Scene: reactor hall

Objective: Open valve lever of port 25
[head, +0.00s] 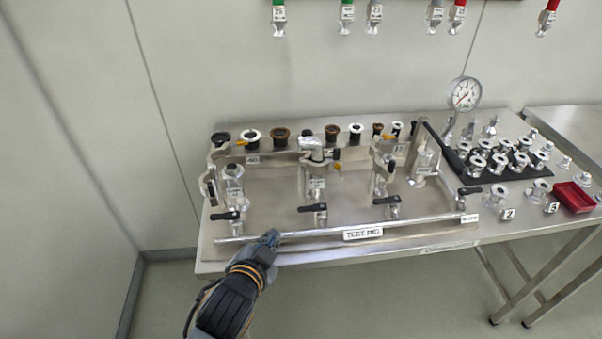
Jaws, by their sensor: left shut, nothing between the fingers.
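A steel test rig (270,185) stands on the table, with a front rail (300,233) labelled TEST RIG. Several valves with black levers sit in a row behind the rail: a far left lever (225,216), a middle left lever (313,207), a middle right lever (387,200) and a right lever (469,190). The port labels are too small to tell surely which is port 25. My left gripper (272,237) is shut and empty at the rail's left part, in front of and between the two left levers. My right gripper is not in view.
A pressure gauge (465,94) stands at the back right. A black mat (460,166) with several metal fittings and a red tray (573,197) lie to the right. Rings line the rig's back. Coloured tools hang on the wall above. Floor is clear in front.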

